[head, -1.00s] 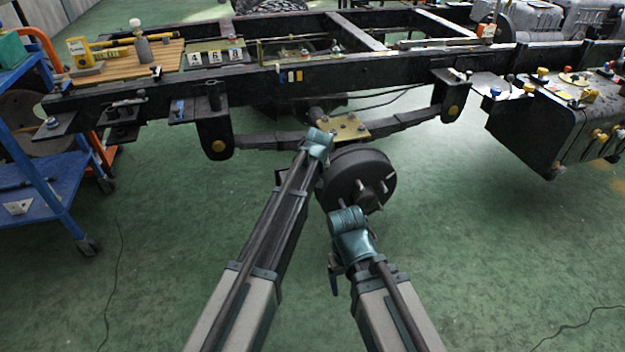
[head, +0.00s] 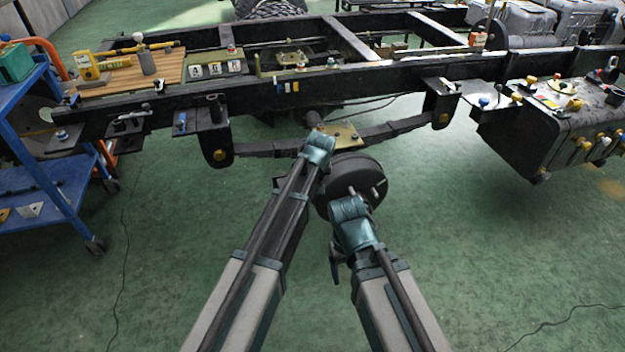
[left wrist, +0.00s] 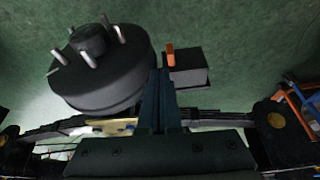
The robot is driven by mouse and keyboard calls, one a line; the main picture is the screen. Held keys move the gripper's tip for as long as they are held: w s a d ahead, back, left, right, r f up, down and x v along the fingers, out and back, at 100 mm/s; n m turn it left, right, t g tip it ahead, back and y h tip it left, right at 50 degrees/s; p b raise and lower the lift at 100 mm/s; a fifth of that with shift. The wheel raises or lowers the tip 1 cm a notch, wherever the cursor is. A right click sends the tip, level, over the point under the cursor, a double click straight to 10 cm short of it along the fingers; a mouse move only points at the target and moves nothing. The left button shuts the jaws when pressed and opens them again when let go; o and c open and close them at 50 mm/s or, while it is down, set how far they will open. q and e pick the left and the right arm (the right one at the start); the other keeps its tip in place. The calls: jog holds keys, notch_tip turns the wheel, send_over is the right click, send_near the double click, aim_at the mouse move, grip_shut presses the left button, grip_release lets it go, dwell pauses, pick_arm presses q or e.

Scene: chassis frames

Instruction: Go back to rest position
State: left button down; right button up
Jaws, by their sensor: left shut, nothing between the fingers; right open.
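My left arm (head: 250,255) and right arm (head: 390,295) reach forward from the bottom of the head view toward the chassis. In the left wrist view, my left gripper (left wrist: 163,85) is shut and empty, its fingers beside the dark wheel hub (left wrist: 100,75). The left gripper is hidden behind its arm in the head view. My right gripper (head: 334,272) is mostly hidden below its teal joint; a pointed piece shows. It is open, in front of the wheel hub (head: 349,176), which the arms partly cover.
The black chassis rail (head: 330,90) spans the view above the arms, with a leaf spring (head: 265,149) below it. A blue cart (head: 62,195) stands left. A dark tank (head: 545,125) hangs right.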

pick_arm(q)
jog(key=s+a+m+g, duration=0.1)
jog(key=s+a, duration=0.3)
jog(key=s, duration=0.4)
jog(key=s+a+f+m+g+h, duration=0.1)
jog(key=s+a, duration=0.3)
jog(key=s, duration=0.4)
jog(key=s+a+m+g, duration=0.1)
jog(key=s+a, duration=0.3)
jog(key=s, duration=0.5)
jog(key=s+d+m+g+y, duration=0.1)
jog(key=s+d+m, duration=0.3)
jog(key=d, duration=0.6)
notch_tip(320, 180, up, 34)
jog(key=p, duration=3.3)
jog(key=shift+s+d+f+p, duration=0.25)
jog(key=shift+s+d+p, duration=0.05)
jog(key=shift+d+p, duration=0.1)
